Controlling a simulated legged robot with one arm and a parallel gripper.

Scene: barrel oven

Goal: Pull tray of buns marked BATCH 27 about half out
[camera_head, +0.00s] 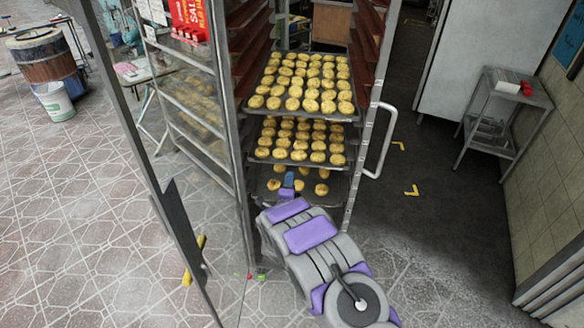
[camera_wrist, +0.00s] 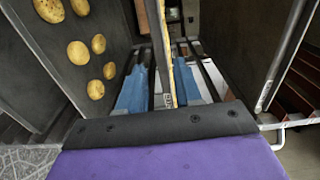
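My gripper (camera_head: 288,184) is low in the rack, at the front of the lowest visible tray (camera_head: 327,198), which holds a few buns. In the wrist view my gripper's blue fingers (camera_wrist: 163,92) stand apart, one on each side of a thin upright strip (camera_wrist: 168,98) that looks like a tray edge with small dark lettering. The lettering is too small to read, and I cannot tell whether the fingers touch the strip. A tray with buns (camera_wrist: 92,64) shows turned on its side at the left of the wrist view.
The top tray (camera_head: 258,112) and the middle tray (camera_head: 256,159), both full of buns, stick forward above my gripper. The rack's open door (camera_head: 200,110) is at the left, and a white handle (camera_head: 383,150) is at the right.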

